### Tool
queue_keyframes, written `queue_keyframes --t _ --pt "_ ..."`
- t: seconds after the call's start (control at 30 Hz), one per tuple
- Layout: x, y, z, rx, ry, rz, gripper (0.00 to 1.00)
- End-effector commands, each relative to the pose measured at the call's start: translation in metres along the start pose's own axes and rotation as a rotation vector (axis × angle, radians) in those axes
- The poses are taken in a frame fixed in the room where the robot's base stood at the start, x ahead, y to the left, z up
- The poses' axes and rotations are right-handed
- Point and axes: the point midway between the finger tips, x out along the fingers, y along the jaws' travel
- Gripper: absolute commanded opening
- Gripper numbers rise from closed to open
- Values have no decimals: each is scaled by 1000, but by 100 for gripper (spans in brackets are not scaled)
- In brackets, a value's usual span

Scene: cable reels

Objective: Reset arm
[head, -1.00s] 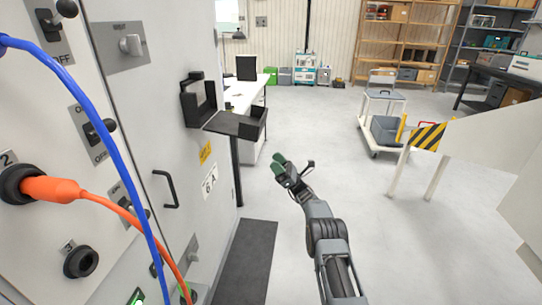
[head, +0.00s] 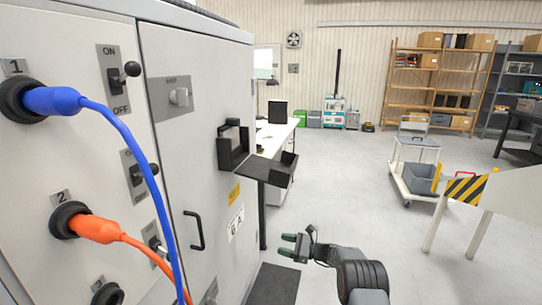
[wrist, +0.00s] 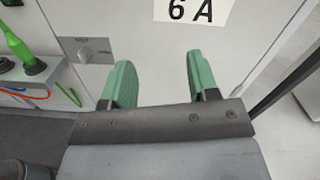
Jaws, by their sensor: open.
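My gripper (head: 292,247) is open and empty in front of the cabinet, low and to the right of its door in the head view. Its two green fingers stand apart in the wrist view (wrist: 157,82), with nothing between them but the pale cabinet face behind. My arm reaches in from the bottom right of the head view. The cabinet (head: 200,120) carries a label reading 6 A, which also shows at the top of the wrist view.
A blue plug (head: 50,100) and an orange plug (head: 95,228) sit in the panel sockets, their cables hanging at the left. A black shelf bracket (head: 268,170) juts from the cabinet. A striped barrier (head: 465,190) and a trolley (head: 415,180) stand right. Floor between is clear.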

Motion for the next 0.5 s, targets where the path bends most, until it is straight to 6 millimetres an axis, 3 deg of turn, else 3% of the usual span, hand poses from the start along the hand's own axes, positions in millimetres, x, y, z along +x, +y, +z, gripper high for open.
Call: queue_keyframes --t 0.03,0.17,0.3,0.5 --pt "1 14 22 -63 109 84 54" --pt "-14 64 61 -267 372 348 54" --pt "-48 112 119 -507 567 639 54" --pt "-107 169 211 -842 747 1019 54"
